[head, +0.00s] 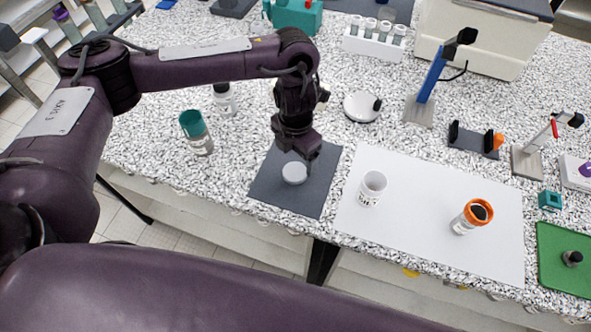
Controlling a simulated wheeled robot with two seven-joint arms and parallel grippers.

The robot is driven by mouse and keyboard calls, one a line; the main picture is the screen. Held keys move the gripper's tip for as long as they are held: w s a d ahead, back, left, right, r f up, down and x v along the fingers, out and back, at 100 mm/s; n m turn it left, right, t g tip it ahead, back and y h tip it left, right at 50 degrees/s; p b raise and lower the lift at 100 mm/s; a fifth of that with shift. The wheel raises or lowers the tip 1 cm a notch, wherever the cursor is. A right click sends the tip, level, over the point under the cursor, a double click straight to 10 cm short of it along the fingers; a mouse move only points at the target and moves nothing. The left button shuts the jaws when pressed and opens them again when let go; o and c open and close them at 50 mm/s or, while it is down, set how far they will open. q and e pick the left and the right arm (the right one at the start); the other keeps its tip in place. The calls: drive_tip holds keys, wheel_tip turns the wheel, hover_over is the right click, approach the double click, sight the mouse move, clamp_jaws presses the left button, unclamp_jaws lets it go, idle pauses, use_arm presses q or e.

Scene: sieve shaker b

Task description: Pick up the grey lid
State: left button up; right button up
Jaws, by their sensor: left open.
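The grey lid (294,173) is a small, light round disc lying on a dark grey mat (318,187) near the front edge of the bench. My left gripper (298,158) points down just above and behind the lid, and partly overlaps its far edge in the head view. The gripper is open; its fingertips are small and dark here, so I cannot tell whether they touch the lid. My right gripper is not in view.
A white sheet (430,190) right of the mat holds a clear cup (372,187) and an orange-rimmed jar (472,217). A teal-topped jar (196,133) stands left. A white round device (362,106) and a blue stand (431,80) are behind. A green tray (553,270) lies far right.

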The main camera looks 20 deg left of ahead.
sight(295, 172)
use_arm(q)
drive_tip(key=shift+s+f, duration=0.2)
drive_tip(key=shift+f, duration=0.45)
drive_tip(key=f, duration=0.3)
drive_tip(key=shift+s+f+p, duration=0.1)
drive_tip(key=shift+s+p, duration=0.15)
drive_tip(key=shift+p, duration=0.05)
drive_tip(key=shift+f, duration=0.45)
drive_tip(key=c, duration=1.1)
drive_tip(key=shift+o, duration=0.2)
drive_tip(key=shift+w+r, duration=0.1)
wheel_tip(295, 172, up, 20)
drive_tip(key=shift+p, duration=0.3)
